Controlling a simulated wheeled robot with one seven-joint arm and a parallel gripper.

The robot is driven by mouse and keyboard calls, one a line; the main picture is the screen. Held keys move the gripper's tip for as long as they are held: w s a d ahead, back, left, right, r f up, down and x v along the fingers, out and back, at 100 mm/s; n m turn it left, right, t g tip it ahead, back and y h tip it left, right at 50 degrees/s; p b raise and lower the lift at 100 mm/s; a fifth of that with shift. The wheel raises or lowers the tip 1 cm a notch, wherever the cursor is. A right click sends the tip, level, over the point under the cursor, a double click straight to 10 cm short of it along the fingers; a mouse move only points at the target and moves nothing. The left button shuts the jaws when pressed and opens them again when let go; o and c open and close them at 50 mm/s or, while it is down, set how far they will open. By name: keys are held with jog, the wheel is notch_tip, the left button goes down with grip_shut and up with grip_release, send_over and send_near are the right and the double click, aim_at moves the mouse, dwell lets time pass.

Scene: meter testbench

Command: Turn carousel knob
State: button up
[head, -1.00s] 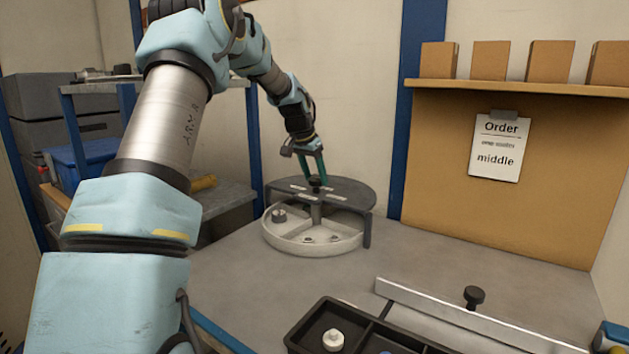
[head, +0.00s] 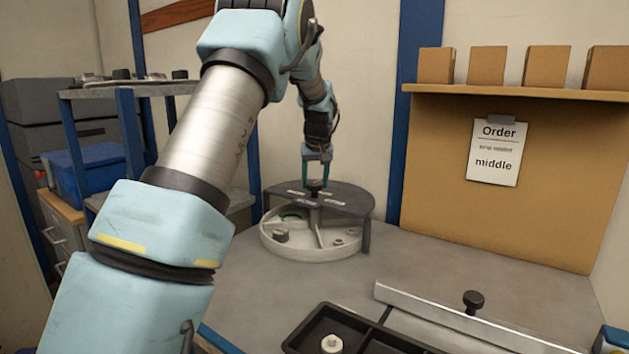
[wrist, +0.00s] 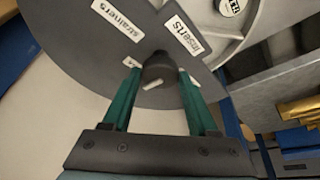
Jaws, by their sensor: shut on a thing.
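The carousel has a fixed dark grey top plate (head: 350,196) with white labels and a pale round tray (head: 310,251) with dividers below it. Its dark knob (head: 315,185) stands at the middle of the plate. In the wrist view the knob (wrist: 158,68) is between my two green fingers and bears a short white mark. My gripper (head: 317,182) points down and is shut on the knob; it also fills the lower wrist view (wrist: 159,82). A grey round part (head: 281,236) sits in the tray's front left compartment. The plate hides the tray's rear.
A black divided bin (head: 310,335) with a white part lies at the front, beside a metal rail (head: 440,308) with a black knob (head: 473,300). An order sheet (head: 495,152) reading "middle" hangs at right. The bench between is clear.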

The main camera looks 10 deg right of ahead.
jog(key=shift+n, duration=0.3)
dwell(0.4)
jog(key=o, duration=1.3)
jog(key=shift+o, duration=0.2)
jog(key=b+v, duration=0.2)
jog(key=v, duration=0.8)
jog(key=shift+r, duration=0.4)
jog(key=shift+s+d, duration=0.1)
